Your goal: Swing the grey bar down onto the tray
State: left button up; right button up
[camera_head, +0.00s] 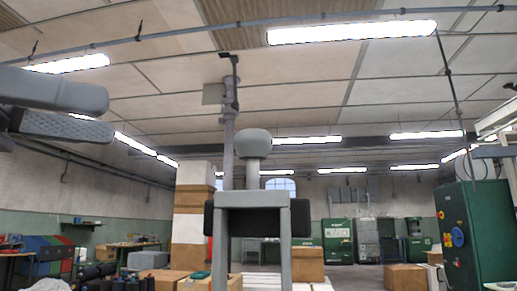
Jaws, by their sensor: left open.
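The grey bar (252,199) stands raised in the middle of the view as a crosspiece on two upright legs. A round grey knob (253,142) sits on a short stem above it. Dark blocks (300,218) show at both sides behind it. I cannot make out the tray for certain; the bottom of the picture cuts off the area below the bar. My left gripper (62,109) is at the upper left, open and empty, with a gap between its two grey fingers. It is well apart from the bar. My right gripper is not in view.
Stacked boxes (193,215) stand behind the bar on the left. A brown box (307,264) is behind it on the right. A green cabinet (480,235) stands at the far right. The space between my left gripper and the bar looks clear.

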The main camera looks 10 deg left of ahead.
pick_arm(q)
jog(key=p, duration=0.1)
send_near(235, 134)
jog(key=d, duration=0.1)
jog(key=p+x, duration=0.1)
jog(key=x, duration=0.4)
jog(key=p+x, duration=0.1)
jog(key=x, duration=0.4)
jog(key=shift+w+a, duration=0.2)
jog(key=shift+w, duration=0.05)
jog(key=shift+w+d, duration=0.15)
jog(key=shift+d, duration=0.05)
jog(key=shift+w+d+f, duration=0.1)
jog(key=shift+w+d, duration=0.05)
jog(key=shift+d, duration=0.05)
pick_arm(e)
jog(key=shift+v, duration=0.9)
